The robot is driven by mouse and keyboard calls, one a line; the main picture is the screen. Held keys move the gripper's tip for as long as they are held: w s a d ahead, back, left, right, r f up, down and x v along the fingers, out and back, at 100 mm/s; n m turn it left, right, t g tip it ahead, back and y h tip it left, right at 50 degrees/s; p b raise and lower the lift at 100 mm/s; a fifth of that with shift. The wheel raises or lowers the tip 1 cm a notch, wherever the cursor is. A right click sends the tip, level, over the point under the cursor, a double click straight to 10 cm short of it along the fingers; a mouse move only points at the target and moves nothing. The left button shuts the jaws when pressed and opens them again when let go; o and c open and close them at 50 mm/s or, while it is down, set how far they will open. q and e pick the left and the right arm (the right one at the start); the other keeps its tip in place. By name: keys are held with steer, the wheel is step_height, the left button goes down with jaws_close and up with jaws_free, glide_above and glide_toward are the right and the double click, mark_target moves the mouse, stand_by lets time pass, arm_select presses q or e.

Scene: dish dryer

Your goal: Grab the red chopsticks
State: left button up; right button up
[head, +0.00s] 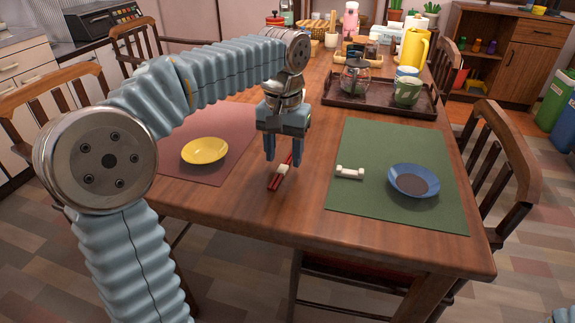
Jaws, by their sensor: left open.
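The red chopsticks (274,183) lie on the wooden table between the two placemats, pointing away from me and slightly right. A small cream piece (284,169) sits around or on their middle; I cannot tell which. My left gripper (283,162) points down over the chopsticks, open, with one finger on each side of them in the picture. Its fingers partly cover the far end of the chopsticks. I cannot tell whether the fingertips touch the table. My right gripper is not in view.
A yellow bowl (205,151) sits on the red placemat (190,130) at left. A blue bowl (413,181) and a white rest (350,172) lie on the green placemat (385,142) at right. A dark tray (335,98) with a glass teapot (355,77) and cups stands behind. Chairs surround the table.

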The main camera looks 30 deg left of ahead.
arm_select(q)
steer(key=shift+f, duration=0.8)
jaws_close()
